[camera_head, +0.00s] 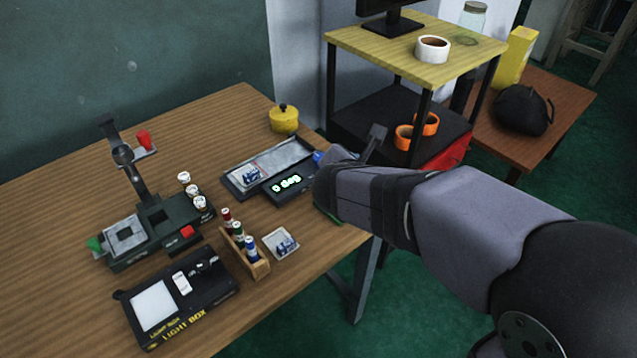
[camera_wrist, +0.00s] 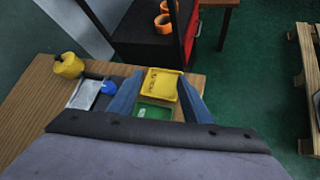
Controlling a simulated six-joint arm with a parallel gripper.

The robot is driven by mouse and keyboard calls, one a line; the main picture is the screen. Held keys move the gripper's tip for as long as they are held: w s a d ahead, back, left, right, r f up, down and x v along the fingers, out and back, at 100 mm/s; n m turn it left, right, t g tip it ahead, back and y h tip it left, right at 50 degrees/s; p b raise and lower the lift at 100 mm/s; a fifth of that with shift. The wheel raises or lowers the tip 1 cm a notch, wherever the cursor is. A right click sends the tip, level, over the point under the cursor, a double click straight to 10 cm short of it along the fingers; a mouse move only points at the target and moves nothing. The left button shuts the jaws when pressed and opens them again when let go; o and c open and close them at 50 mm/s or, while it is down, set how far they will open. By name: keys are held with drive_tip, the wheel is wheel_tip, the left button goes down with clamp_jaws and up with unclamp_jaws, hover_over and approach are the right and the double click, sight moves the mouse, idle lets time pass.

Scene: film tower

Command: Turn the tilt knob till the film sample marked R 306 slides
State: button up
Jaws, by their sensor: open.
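The tilt stage (camera_head: 285,158) is a shallow tray with a pale plate, near the table's far right edge. Its display (camera_head: 287,183) appears to read 0 deg. A blue and white film sample (camera_head: 250,177) lies at the plate's left end; its marking is too small to read. The blue tilt knob (camera_head: 318,158) is at the stage's right end, partly behind my arm. In the wrist view the knob (camera_wrist: 108,87) is left of my open gripper (camera_wrist: 160,76), outside the fingers. Nothing is visibly held.
A yellow box-like thing (camera_wrist: 160,85) and a green one (camera_wrist: 155,112) show between my fingers. A yellow pot (camera_head: 284,119) stands behind the stage. A small dish (camera_head: 269,239), a vial rack (camera_head: 256,268) and a light box (camera_head: 207,307) are in front.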

sight(319, 158)
drive_tip(key=w+a+f+n+t+y+b, duration=0.1)
drive_tip(key=a+n+b, duration=0.1)
drive_tip(key=a, duration=0.1)
drive_tip(key=a+f+n+t+y+b, duration=0.1)
drive_tip(key=a+n+b, duration=0.2)
drive_tip(key=w+a+f+n+b, duration=0.1)
drive_tip(key=a+f+n+b, duration=0.1)
drive_tip(key=a, duration=0.1)
drive_tip(key=shift+w+a+t+y+b, duration=0.3)
drive_tip(key=shift+w+t+y+b, duration=0.05)
drive_tip(key=shift+t+y, duration=0.05)
drive_tip(key=shift+a+r+n, duration=0.1)
drive_tip(key=shift+a+n, duration=0.55)
drive_tip(key=shift+n, duration=0.05)
drive_tip(key=shift+b+x, duration=0.75)
drive_tip(key=shift+x, duration=2.95)
drive_tip(key=shift+r, duration=0.1)
drive_tip(key=shift+a, duration=0.1)
drive_tip(key=c, duration=1.1)
